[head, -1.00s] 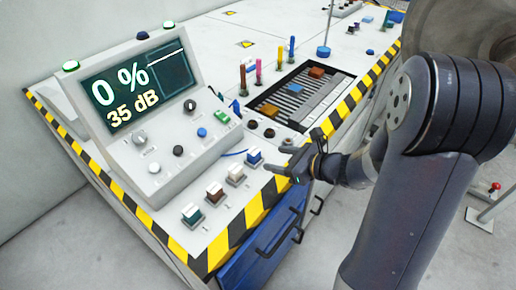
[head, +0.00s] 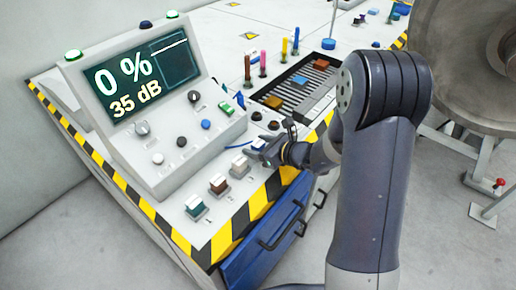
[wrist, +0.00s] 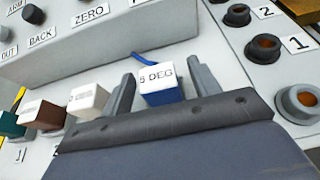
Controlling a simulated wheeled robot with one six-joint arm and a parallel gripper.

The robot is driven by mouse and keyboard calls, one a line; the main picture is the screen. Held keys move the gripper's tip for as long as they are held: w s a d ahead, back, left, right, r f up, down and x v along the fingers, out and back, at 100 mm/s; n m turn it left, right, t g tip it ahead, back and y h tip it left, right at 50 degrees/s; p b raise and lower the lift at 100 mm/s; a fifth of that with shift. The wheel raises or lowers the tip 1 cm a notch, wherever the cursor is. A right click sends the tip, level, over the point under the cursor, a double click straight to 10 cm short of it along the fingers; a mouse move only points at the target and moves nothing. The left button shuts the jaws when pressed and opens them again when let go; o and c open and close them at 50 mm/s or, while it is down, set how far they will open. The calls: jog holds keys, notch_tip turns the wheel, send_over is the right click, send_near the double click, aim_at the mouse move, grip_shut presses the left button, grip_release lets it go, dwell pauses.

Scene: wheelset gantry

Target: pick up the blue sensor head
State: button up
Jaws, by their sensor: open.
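The blue sensor head (wrist: 162,85) is a small block with a white top marked 5 DEG and a blue lower part. In the wrist view it sits between the two fingers of my open gripper (wrist: 164,72), with a visible gap on each side. A blue cable runs behind it. In the head view my gripper (head: 268,151) is at the desk's front edge and partly hides the head's white top (head: 257,145).
Other white-topped heads stand in a row to the left: a pale one (wrist: 88,99), a brown one (wrist: 45,115) and a teal one (head: 195,207). Round sockets (wrist: 300,103) lie to the right. The sloped display console (head: 150,100) rises behind. A large wheel (head: 470,65) stands at right.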

jog(key=shift+c, duration=0.4)
jog(key=c, duration=1)
jog(key=shift+r, duration=0.15)
